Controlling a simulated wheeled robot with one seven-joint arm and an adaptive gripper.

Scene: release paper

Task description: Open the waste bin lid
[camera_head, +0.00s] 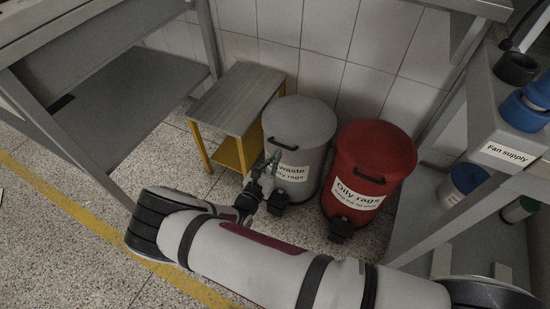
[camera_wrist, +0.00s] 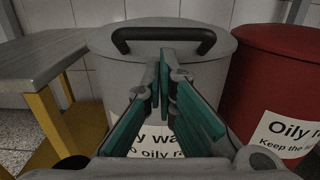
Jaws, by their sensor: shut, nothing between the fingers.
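The grey waste bin (camera_head: 312,146) stands on the floor against the tiled wall, its label partly hidden by my arm. Its round lid (camera_head: 300,116) is down, with a black handle on the front. In the wrist view the grey bin (camera_wrist: 101,75) fills the middle, and the black handle (camera_wrist: 163,34) runs across just beyond my fingertips. My gripper (camera_wrist: 160,68) is shut and empty, its fingers pointing at the bin front below the handle. It also shows in the head view (camera_head: 273,160) at the bin's front left. I cannot tell whether the fingertips touch the bin.
A red oily rags bin (camera_head: 375,150) stands close on the right, lid down. A small table with yellow legs (camera_head: 235,100) stands close on the left. A grey shelf with containers (camera_head: 500,130) is at the right.

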